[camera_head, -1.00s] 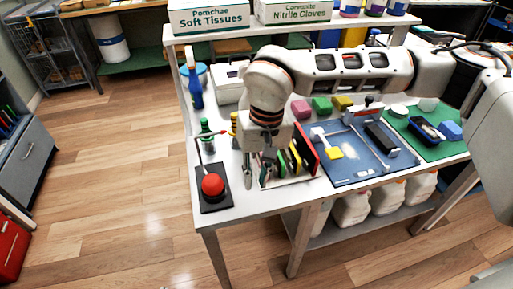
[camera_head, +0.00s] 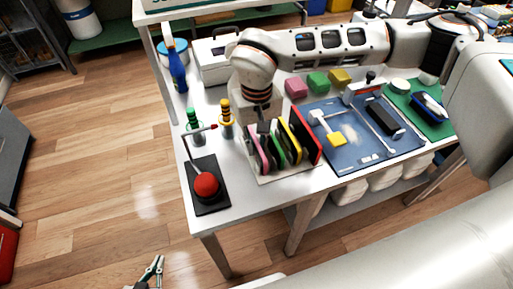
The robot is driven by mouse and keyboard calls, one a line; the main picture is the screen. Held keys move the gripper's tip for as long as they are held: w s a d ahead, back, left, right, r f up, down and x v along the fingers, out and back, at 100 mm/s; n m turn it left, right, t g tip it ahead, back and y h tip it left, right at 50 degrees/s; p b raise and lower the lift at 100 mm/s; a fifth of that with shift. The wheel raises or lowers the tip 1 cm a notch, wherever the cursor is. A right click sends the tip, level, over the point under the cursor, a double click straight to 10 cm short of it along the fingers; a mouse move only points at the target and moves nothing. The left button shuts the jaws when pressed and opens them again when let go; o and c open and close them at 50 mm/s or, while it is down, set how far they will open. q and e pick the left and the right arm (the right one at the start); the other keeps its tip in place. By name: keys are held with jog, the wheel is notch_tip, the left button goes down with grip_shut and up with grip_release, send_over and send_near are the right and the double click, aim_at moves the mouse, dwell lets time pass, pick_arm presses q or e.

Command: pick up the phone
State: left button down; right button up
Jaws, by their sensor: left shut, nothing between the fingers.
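Several thin slabs that look like phones stand upright in a light rack (camera_head: 290,177) on the white table. They include a pink-edged one (camera_head: 256,152), a green one (camera_head: 277,150), a yellow one (camera_head: 291,143) and a red one (camera_head: 305,137). My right gripper (camera_head: 264,128) points down at the rack's left part, at the slab tops. Its fingertips are partly hidden among the slabs, so I cannot tell whether it holds one. My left gripper (camera_head: 153,268) is low at the bottom left, over the floor off the table, shut and empty.
A blue mat (camera_head: 345,165) with a dark block (camera_head: 384,117) and yellow-headed tool lies right, beside a green mat (camera_head: 440,130). Coloured blocks (camera_head: 318,82) sit behind.

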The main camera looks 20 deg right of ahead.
aim_at(257, 141)
jog(key=shift+f, duration=0.9)
grip_shut()
jog(key=shift+r, duration=0.1)
notch_tip(257, 141, up, 20)
jog(key=p, duration=0.1)
